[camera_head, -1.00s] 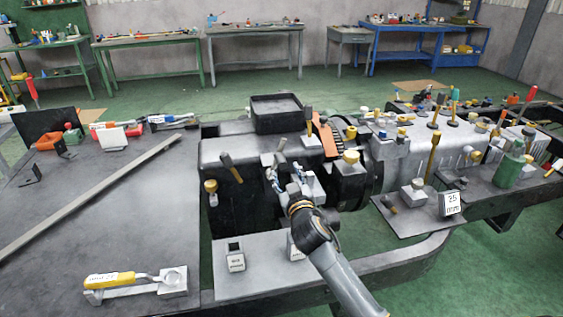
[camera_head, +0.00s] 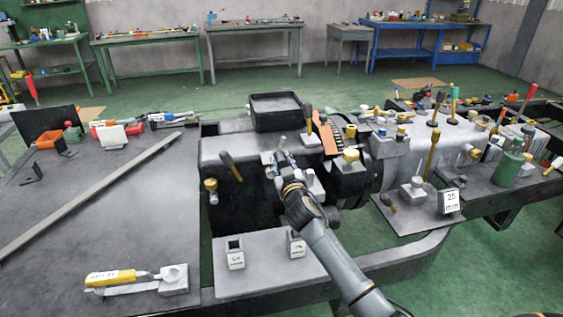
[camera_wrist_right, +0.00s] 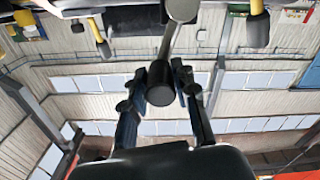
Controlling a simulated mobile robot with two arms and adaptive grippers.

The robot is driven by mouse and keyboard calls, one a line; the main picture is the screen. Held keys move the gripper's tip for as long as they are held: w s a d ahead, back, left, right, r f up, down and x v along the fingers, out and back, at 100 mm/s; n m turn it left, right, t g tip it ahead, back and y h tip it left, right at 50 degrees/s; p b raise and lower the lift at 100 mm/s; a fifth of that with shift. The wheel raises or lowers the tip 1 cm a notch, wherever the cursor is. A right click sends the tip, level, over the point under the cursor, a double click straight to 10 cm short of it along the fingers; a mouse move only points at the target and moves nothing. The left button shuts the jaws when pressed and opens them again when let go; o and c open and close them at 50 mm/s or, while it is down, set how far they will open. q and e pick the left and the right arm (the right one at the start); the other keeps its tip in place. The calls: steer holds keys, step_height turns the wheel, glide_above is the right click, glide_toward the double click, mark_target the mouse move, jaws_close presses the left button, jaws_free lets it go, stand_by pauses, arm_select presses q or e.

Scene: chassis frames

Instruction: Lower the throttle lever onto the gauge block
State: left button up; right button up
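My right gripper (camera_head: 279,166) reaches from below to a short lever (camera_head: 281,146) on the grey machine housing. In the right wrist view, the lever's dark round knob (camera_wrist_right: 160,96) lies between the two fingers (camera_wrist_right: 163,82). It nearly fills the space between them, and I cannot tell whether they press on it. No readable label says which of the several levers is the throttle lever. A white block marked 25 mm (camera_head: 450,203) stands on a dark plate to the right, apart from my gripper; it looks like the gauge block. My left gripper is not in view.
Two small labelled blocks (camera_head: 235,255) (camera_head: 297,244) stand on the grey front plate (camera_head: 262,280). A yellow-handled tool (camera_head: 110,277) lies at the front left. An orange part (camera_head: 327,135) and a brass-topped post (camera_head: 350,160) stand just right of my gripper.

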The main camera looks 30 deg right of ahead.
steer(key=shift+d+f, duration=0.1)
jaws_close()
steer(key=m, duration=0.1)
steer(key=d+m+b, duration=0.1)
steer(key=shift+s+d+f+m, duration=0.1)
steer(key=shift+s+f+m, duration=0.1)
steer(key=shift+f+m, duration=0.15)
steer(key=d+f+m, duration=0.3)
steer(key=f+m, duration=0.2)
steer(key=m, duration=0.5)
steer(key=shift+s+d, duration=0.15)
steer(key=shift+s, duration=0.25)
steer(key=shift+f, duration=0.1)
steer(key=o, duration=1)
jaws_free()
steer(key=shift+o, duration=0.2)
